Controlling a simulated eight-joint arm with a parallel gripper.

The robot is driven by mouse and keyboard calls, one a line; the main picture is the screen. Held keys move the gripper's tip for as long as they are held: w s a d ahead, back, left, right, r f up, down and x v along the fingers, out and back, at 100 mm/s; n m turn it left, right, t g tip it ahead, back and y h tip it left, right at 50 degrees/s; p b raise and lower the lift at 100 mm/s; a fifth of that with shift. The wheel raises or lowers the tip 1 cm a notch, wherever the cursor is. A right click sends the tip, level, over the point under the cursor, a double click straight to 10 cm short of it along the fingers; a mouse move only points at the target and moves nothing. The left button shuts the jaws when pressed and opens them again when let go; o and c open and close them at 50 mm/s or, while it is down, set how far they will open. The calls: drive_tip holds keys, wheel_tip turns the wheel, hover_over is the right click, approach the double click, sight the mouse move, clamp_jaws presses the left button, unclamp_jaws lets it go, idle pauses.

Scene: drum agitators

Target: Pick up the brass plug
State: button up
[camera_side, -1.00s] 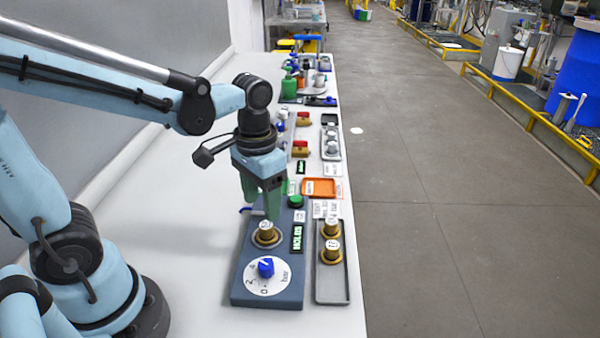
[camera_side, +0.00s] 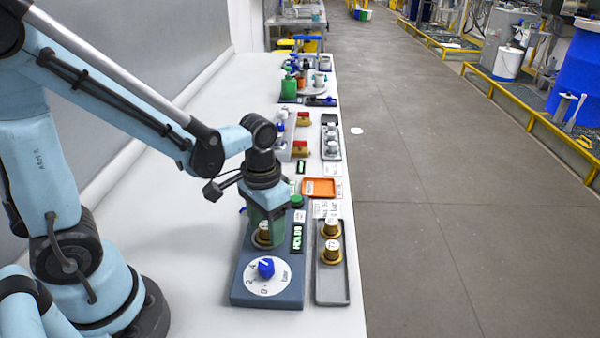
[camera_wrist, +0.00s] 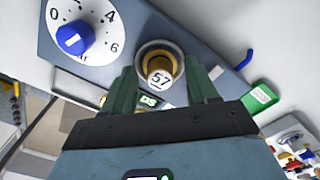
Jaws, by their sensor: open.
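A brass plug (camera_side: 264,232) stands upright in a round seat on the grey-blue panel (camera_side: 270,300). In the wrist view the plug (camera_wrist: 160,68) has a white top label reading 57. My gripper (camera_side: 268,226) has green fingers pointing down at this plug. In the wrist view its two fingertips (camera_wrist: 160,70) are apart, one on each side of the plug, with gaps visible. Two more brass plugs, a far one (camera_side: 331,228) and a near one (camera_side: 331,252), stand in a grey tray to the right.
A blue knob (camera_side: 266,267) on a white dial sits in front of the plug. An orange tray (camera_side: 319,187) lies beyond.

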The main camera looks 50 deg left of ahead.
clamp_jaws()
drive_tip(key=shift+r, duration=0.2)
idle(0.3)
